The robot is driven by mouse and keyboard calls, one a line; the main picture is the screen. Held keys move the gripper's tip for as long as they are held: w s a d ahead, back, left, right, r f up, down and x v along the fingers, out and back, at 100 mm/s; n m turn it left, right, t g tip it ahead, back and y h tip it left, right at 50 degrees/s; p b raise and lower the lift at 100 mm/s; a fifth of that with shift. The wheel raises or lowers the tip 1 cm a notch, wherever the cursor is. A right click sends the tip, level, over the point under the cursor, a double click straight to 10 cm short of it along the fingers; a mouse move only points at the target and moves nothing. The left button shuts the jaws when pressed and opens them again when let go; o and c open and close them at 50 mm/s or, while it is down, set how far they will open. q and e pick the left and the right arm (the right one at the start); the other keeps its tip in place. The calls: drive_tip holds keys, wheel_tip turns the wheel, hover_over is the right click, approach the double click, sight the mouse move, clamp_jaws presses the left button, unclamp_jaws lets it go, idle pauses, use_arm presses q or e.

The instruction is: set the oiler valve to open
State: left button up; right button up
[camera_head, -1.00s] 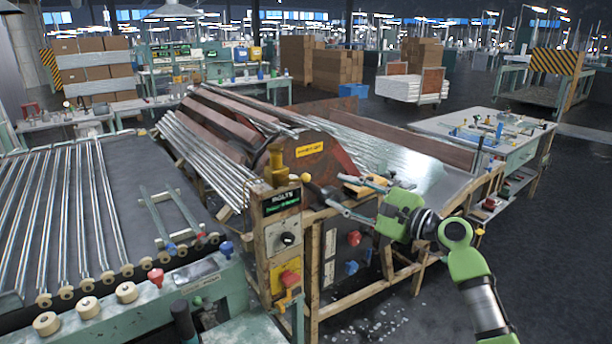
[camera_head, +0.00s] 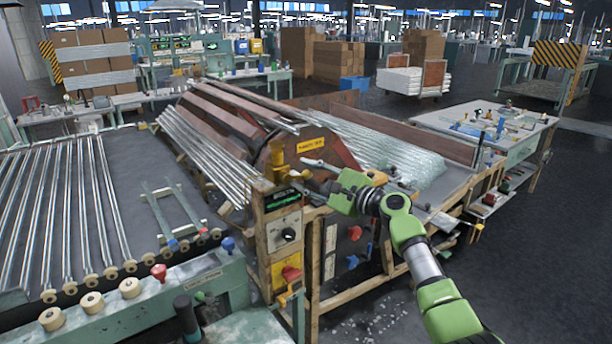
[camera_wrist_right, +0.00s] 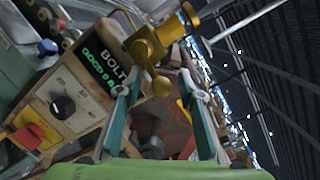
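The brass oiler valve (camera_head: 277,160) stands on top of the wooden control post. In the right wrist view, the valve (camera_wrist_right: 148,50) shows a round cylinder and a lever with a ball end. My right gripper (camera_head: 311,170) is just right of the valve in the head view. In the right wrist view, the gripper's two fingers (camera_wrist_right: 163,80) are spread apart, with the ball end low between their tips. I cannot tell whether either finger touches it. The valve's far side is hidden. My left gripper is not in view.
The control post has a green-lit display (camera_head: 283,198), a black dial (camera_head: 289,235) and a red knob (camera_head: 291,273). A rusty drum (camera_head: 316,150) is close behind my right gripper. Glass tubes (camera_head: 60,205) lie on the left roller table. Open floor (camera_head: 560,230) is at the right.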

clamp_jaws()
